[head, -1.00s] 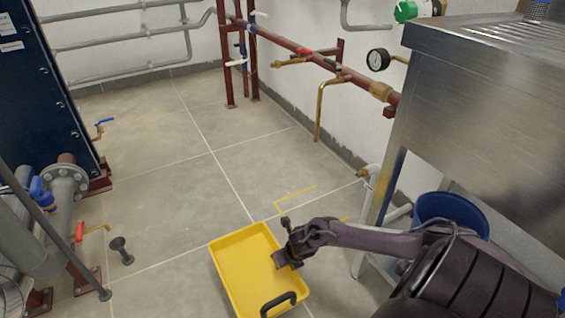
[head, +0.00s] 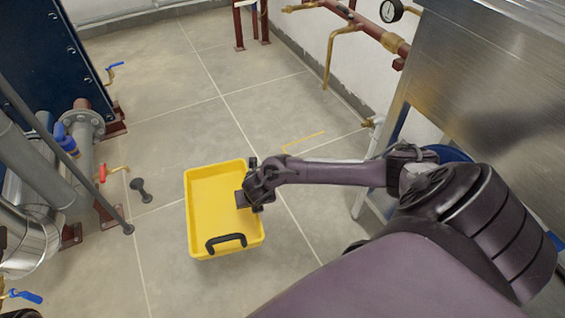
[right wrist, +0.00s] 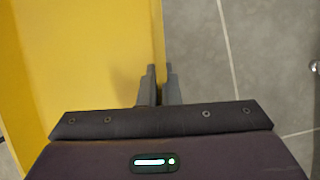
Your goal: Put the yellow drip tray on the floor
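My right gripper (head: 246,195) is at the tray's right long side. In the right wrist view its fingers (right wrist: 159,88) sit on either side of the yellow tray wall (right wrist: 90,60), closed on it. I cannot tell how far the tray's underside is from the floor.
A dark floor peg (head: 140,188) stands left of the tray. Floor tiles (head: 180,130) beyond the tray are clear; a yellow marking (head: 303,142) lies there.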

